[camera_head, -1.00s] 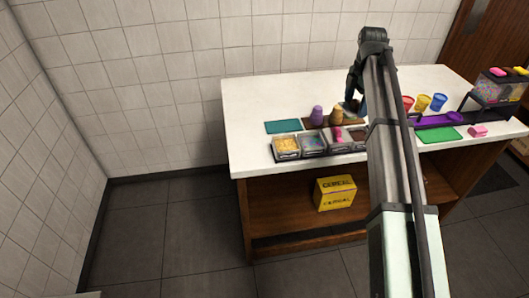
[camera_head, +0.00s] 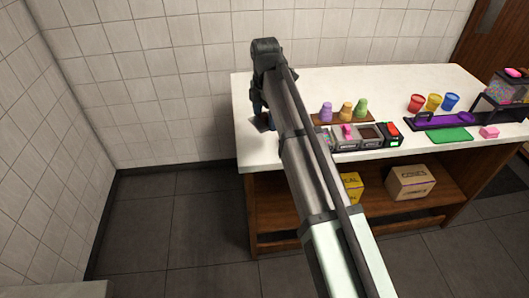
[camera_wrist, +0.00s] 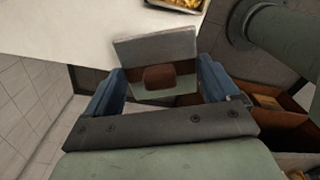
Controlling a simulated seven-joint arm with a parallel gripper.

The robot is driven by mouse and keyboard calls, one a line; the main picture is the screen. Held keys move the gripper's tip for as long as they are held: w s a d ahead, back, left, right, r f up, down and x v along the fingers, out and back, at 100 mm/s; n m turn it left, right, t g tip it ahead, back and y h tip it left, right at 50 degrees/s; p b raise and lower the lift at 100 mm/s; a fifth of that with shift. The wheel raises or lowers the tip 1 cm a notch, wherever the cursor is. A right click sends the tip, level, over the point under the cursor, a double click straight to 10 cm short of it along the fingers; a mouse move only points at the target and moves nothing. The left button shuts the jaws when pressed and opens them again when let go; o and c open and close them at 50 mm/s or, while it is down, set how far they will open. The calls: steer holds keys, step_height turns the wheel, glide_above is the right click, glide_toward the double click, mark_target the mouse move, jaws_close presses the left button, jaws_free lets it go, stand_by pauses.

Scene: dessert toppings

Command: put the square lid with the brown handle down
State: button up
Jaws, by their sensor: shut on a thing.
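The square grey lid (camera_wrist: 150,48) with the brown handle (camera_wrist: 160,77) is in my gripper (camera_wrist: 158,90). The blue fingers are closed in around the handle, one on each side. In the head view, my gripper (camera_head: 259,105) and a slanted grey sliver of the lid (camera_head: 265,123) show at the left end of the white counter (camera_head: 400,85). The lid looks tilted there and held above the surface; the exact gap cannot be told. In the wrist view, a counter edge runs behind the lid, with darker space below.
Topping bins stand right of my arm; one carries a pink-handled lid (camera_head: 347,130). A bin of yellow topping (camera_wrist: 182,3) shows in the wrist view. My arm hides part of the counter.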

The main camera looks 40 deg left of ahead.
mark_target(264, 152)
steer(key=shift+s+d+f+m, duration=0.15)
steer(key=shift+s+m, duration=0.05)
steer(key=shift+s, duration=0.15)
steer(key=shift+s+d+f+m, duration=0.1)
steer(key=shift+s+f+m, duration=0.1)
steer(key=shift+s, duration=0.15)
steer(key=shift+d+m, duration=0.2)
steer(key=shift+m, duration=0.2)
steer(key=m, duration=0.3)
steer(key=shift+f, duration=5.05)
steer(key=shift+f, duration=0.15)
steer(key=o, duration=0.8)
step_height(264, 152, up, 12)
steer(key=shift+r, duration=0.2)
